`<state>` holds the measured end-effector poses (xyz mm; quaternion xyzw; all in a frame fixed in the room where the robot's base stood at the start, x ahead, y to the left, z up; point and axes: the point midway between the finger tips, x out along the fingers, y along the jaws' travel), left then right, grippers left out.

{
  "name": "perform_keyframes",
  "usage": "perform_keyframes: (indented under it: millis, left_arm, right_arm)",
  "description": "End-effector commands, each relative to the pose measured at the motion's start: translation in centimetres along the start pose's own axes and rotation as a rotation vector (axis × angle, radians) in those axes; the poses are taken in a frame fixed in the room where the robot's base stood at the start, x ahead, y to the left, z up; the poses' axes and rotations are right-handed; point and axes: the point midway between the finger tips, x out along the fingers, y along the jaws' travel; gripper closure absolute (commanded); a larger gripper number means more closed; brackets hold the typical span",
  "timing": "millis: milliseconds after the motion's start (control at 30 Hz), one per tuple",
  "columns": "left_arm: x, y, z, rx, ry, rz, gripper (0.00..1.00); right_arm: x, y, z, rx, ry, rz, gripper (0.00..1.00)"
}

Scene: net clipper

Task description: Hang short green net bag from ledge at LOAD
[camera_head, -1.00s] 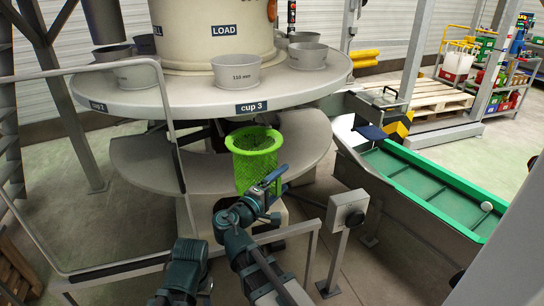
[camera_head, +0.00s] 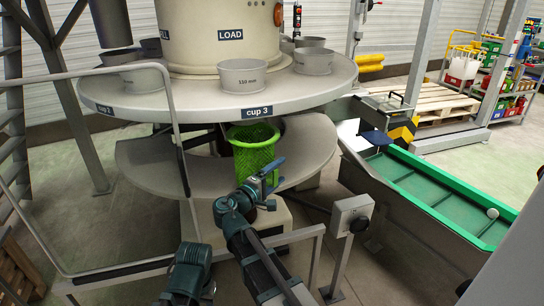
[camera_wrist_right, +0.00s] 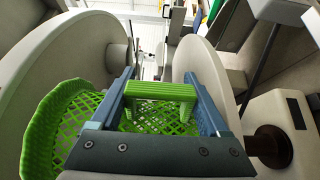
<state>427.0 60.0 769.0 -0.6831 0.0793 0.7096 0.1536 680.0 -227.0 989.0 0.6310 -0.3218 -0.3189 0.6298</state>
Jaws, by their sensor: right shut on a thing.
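The green net bag (camera_head: 254,158) hangs upright, mouth up, in the head view. Its rim is just under the front edge of the round upper table (camera_head: 300,102), below the "cup 3" label (camera_head: 256,112). I cannot tell whether the rim touches the table. My right gripper (camera_head: 268,174) is at the bag's right side, shut on its green grip block. In the right wrist view the block (camera_wrist_right: 160,91) sits between the two blue fingers, with the mesh (camera_wrist_right: 70,122) to the left. The LOAD sign (camera_head: 230,34) is on the drum above. My left gripper does not show.
A 110 mm cup (camera_head: 242,76) stands on the upper table, with other cups around the drum. A lower round shelf (camera_head: 150,160) lies beneath. A grey rail (camera_head: 170,90) stands to the left, a post box (camera_head: 352,214) and green-edged chute (camera_head: 425,190) to the right.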

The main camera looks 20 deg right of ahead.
Motion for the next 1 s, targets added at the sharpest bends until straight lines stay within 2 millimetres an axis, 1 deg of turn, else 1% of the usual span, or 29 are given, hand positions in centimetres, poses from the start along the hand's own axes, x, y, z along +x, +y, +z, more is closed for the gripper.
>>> perform_keyframes:
  millis: [100, 1000]
  left_arm:
    - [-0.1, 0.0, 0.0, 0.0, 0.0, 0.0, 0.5]
    - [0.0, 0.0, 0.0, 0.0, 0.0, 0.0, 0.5]
  right_arm:
    - [0.5, 0.1, -0.8, 0.0, 0.0, 0.0, 0.88]
    - [3.9, 0.0, -5.8, 0.0, 0.0, 0.0, 0.88]
